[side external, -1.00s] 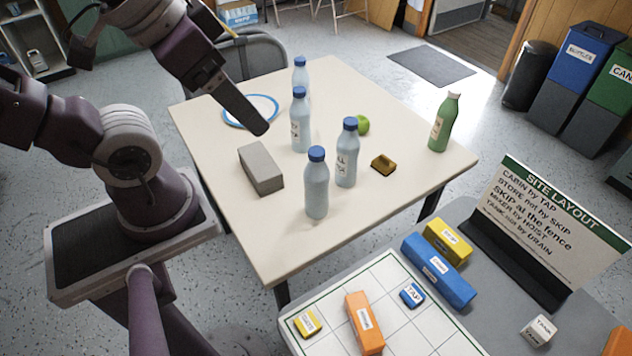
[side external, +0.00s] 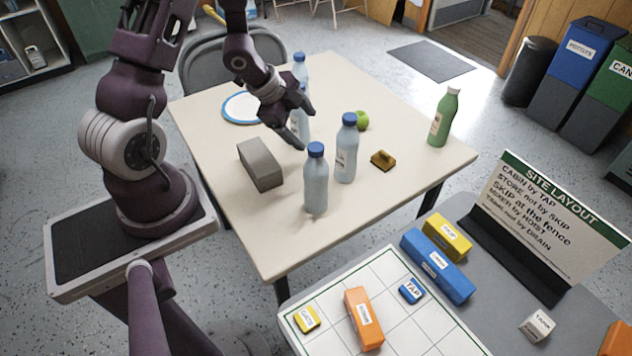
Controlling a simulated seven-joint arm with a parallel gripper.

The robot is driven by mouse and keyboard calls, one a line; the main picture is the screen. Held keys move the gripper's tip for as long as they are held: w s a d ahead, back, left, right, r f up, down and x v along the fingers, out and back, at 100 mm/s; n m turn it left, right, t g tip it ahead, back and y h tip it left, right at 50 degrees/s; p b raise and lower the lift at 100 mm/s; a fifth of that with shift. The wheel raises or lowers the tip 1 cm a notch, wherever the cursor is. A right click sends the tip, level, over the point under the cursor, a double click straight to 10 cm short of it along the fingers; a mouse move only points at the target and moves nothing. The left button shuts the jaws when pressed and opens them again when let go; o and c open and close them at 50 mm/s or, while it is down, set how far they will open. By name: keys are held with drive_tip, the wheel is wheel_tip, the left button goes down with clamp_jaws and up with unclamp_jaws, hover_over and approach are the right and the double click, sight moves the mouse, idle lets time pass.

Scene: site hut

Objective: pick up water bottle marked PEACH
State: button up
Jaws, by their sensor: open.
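Several clear water bottles with blue caps stand upright on the cream table (side external: 240,225). One front bottle (side external: 316,182) shows no readable label. Another bottle (side external: 347,150), to its right, has a label too small to read. A third bottle (side external: 301,122) is partly hidden behind my gripper, and a fourth (side external: 300,68) stands at the back. I cannot tell which is marked PEACH. My gripper (side external: 304,128) is open, pointing down over the table at the third bottle; whether it touches it I cannot tell.
A grey block (side external: 261,165) lies left of the front bottle. A green bottle (side external: 443,117), green apple (side external: 361,120) and brownish-yellow object (side external: 383,160) stand to the right. A blue-rimmed plate (side external: 240,108) is behind the block.

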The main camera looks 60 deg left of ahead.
sight(316, 179)
drive_tip(key=s+d+f+h, duration=0.1)
drive_tip(key=s+f, duration=0.1)
drive_tip(key=f, duration=0.1)
drive_tip(key=s+d+f+m+h, duration=0.1)
drive_tip(key=s+d+f+h, duration=0.2)
drive_tip(key=s+d+f, duration=0.1)
drive_tip(key=f, duration=0.1)
drive_tip(key=shift+d+f+h, duration=0.15)
drive_tip(key=shift+f+h, duration=0.15)
drive_tip(key=d+n+t, duration=0.2)
drive_tip(key=d+n+t+h, duration=0.1)
drive_tip(key=d, duration=0.1)
drive_tip(key=shift+f+n+t, duration=0.3)
drive_tip(key=shift+f+n, duration=0.05)
drive_tip(key=shift+n, duration=0.05)
drive_tip(key=shift+r+n+t, duration=0.15)
drive_tip(key=shift+n+t, duration=0.75)
drive_tip(key=shift+s+a+r+n+t+y, duration=0.2)
drive_tip(key=shift+a+n+t+y, duration=0.2)
drive_tip(key=shift+n+t, duration=0.35)
drive_tip(key=x, duration=0.7)
drive_tip(key=shift+d+r, duration=0.35)
clamp_jaws()
